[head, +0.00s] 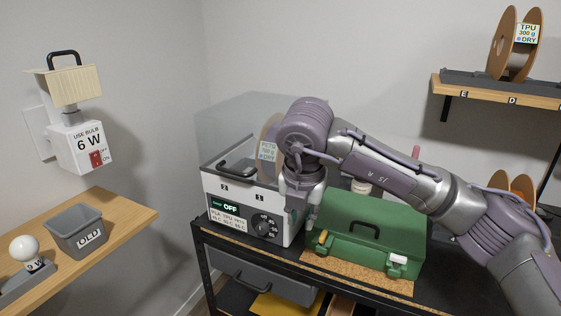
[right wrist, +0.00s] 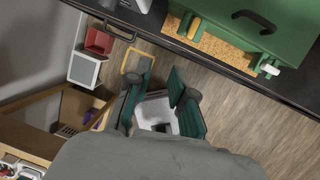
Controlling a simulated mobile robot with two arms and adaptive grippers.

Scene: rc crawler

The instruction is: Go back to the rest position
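My right gripper (head: 300,212) points down in front of the bench, in front of the gap between the white dryer box and the green toolbox in the head view. In the right wrist view, its two green fingers (right wrist: 161,70) are apart with nothing between them, over the floor. The white dryer box (head: 225,190) has a display reading OFF and a dial. The green toolbox (head: 378,235) is shut and sits on a cork mat; it also shows in the right wrist view (right wrist: 225,30). My left gripper is in neither view.
A wooden shelf (head: 125,215) at left holds a grey OLD bin (head: 76,240) and a white bulb (head: 24,250). A lamp fixture (head: 82,148) is on the wall above. A shelf (head: 540,97) with a spool (head: 505,45) is at upper right. A brown spool stands behind the dryer front.

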